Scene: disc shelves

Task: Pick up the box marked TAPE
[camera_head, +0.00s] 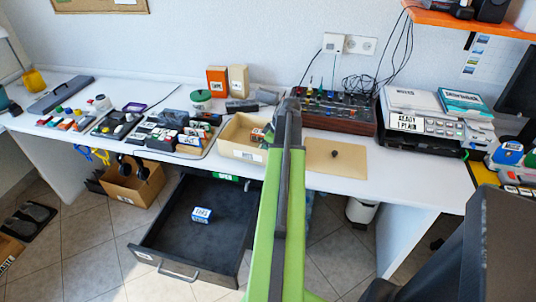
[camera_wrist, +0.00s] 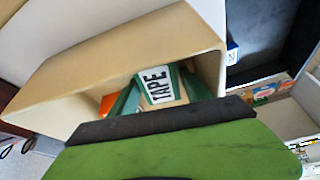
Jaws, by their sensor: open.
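The box marked TAPE (camera_wrist: 157,86) lies inside a tan open tray (camera_wrist: 95,66). Its white label with black letters faces the wrist camera, with dark green on both sides of it. In the head view the tray (camera_head: 230,136) stands on the desk, beside my green arm, with small orange and green items in it. I cannot read TAPE there. My gripper (camera_wrist: 160,120) is open, close in front of the box at the tray's mouth. Its dark edge hides the box's lower part, and I cannot tell whether they touch.
An open dark drawer (camera_head: 177,240) below the desk holds a blue-and-white box (camera_head: 202,215). A cluttered tray (camera_head: 205,152) is left of the tan tray. A knobbed panel (camera_head: 335,116), a brown mat (camera_head: 350,165) and a printer (camera_head: 435,120) stand to the right.

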